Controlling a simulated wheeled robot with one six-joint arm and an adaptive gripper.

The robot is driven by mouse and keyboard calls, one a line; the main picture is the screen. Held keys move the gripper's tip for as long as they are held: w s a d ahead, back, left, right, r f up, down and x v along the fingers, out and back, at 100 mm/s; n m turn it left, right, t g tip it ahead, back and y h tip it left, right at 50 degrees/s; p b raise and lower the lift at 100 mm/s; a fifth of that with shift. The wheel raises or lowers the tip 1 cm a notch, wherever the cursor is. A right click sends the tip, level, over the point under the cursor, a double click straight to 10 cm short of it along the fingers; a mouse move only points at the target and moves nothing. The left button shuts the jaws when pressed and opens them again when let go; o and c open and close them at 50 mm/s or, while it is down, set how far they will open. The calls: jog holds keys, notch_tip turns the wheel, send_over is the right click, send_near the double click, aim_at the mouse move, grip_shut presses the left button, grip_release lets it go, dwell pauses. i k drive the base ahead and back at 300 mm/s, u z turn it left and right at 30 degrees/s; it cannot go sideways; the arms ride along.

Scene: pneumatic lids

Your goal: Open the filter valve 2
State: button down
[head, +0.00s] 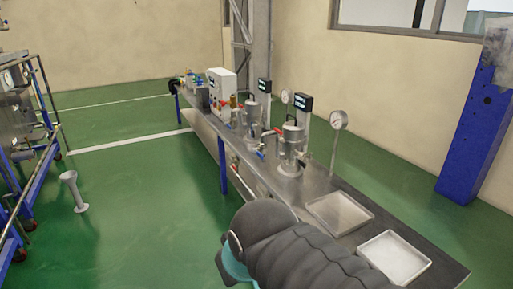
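Two steel filter vessels stand on the long metal bench (330,187), the nearer vessel (292,143) and the farther vessel (251,115). Small coloured valve handles sit around them: a blue handle (261,154) and a red handle (278,132) lie between the two vessels. No label is readable, so I cannot tell which one is filter valve 2 or whether it is open. My dark grey arm covers the bottom middle of the head view, in front of the bench's near side. My gripper does not show.
Two shallow trays, one farther (340,213) and one nearer (395,257), lie on the near end of the bench. A blue-framed cart (40,150) stands at left. Green floor between is mostly clear, except a small grey stand (73,190).

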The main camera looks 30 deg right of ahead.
aim_at(260, 155)
jog(key=z, duration=0.55)
jog(key=k, duration=1.3)
jog(key=u, duration=0.4)
jog(key=i, duration=1.8)
jog(key=z, duration=0.95)
